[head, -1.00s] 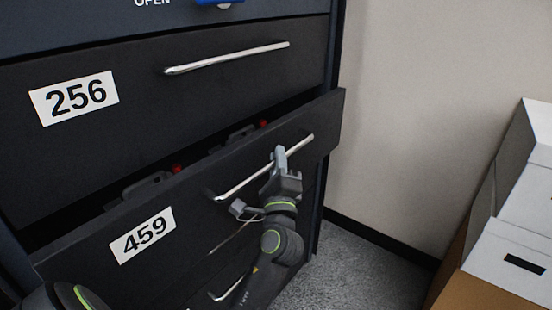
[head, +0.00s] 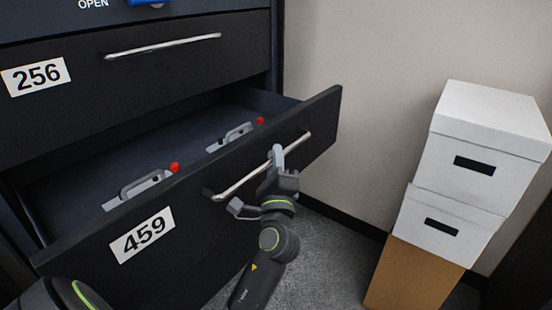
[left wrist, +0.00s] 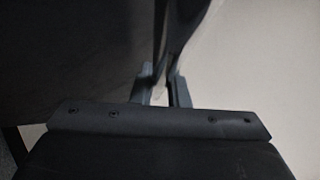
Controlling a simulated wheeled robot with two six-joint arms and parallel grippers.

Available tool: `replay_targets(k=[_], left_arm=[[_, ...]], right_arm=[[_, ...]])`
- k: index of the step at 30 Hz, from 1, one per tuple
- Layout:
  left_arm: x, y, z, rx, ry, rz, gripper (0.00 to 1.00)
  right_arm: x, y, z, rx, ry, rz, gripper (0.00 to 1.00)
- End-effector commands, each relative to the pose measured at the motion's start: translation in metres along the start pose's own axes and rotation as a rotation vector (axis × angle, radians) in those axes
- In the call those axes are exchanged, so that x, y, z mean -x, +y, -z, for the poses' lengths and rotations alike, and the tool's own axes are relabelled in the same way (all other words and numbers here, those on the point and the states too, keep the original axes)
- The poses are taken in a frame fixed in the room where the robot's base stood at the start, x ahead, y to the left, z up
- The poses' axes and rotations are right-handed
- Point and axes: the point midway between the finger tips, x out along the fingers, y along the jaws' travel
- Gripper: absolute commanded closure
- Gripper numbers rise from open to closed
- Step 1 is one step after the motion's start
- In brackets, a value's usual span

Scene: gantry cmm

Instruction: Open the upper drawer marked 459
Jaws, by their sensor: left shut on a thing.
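The drawer marked 459 (head: 95,247) stands well out of the dark cabinet, below the drawer marked 256 (head: 130,85), which is closed. Its silver bar handle (head: 240,184) runs across its front. My left gripper (head: 277,156) is shut on this handle, right of its middle. In the left wrist view the two fingers (left wrist: 161,90) are close together in front of the dark drawer face; the handle is hard to make out there. My right gripper is not in view.
Inside the open drawer lie grey devices with red knobs (head: 150,184). White boxes (head: 480,150) are stacked on a brown box (head: 410,272) at the right. Carpet (head: 330,262) is free between the drawer and the boxes.

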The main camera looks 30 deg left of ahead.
Motion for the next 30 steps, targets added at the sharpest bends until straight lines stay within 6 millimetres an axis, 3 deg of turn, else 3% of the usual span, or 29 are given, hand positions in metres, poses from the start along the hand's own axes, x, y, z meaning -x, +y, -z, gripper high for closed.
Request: replay_targets(k=[15, 16, 21, 30], left_arm=[[-0.0001, 0.0, 0.0001, 0.0, 0.0, 0.0, 1.0], [-0.0001, 0.0, 0.0001, 0.0, 0.0, 0.0, 0.84], [-0.0001, -0.0002, 0.0, 0.0, 0.0, 0.001, 0.64], [-0.0001, 0.0001, 0.0001, 0.0, 0.0, 0.001, 0.64]], right_arm=[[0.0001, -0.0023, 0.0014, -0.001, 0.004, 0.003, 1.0], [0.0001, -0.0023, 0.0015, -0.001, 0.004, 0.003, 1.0], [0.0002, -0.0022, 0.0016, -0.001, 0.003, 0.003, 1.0], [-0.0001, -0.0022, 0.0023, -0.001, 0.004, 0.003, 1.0]])
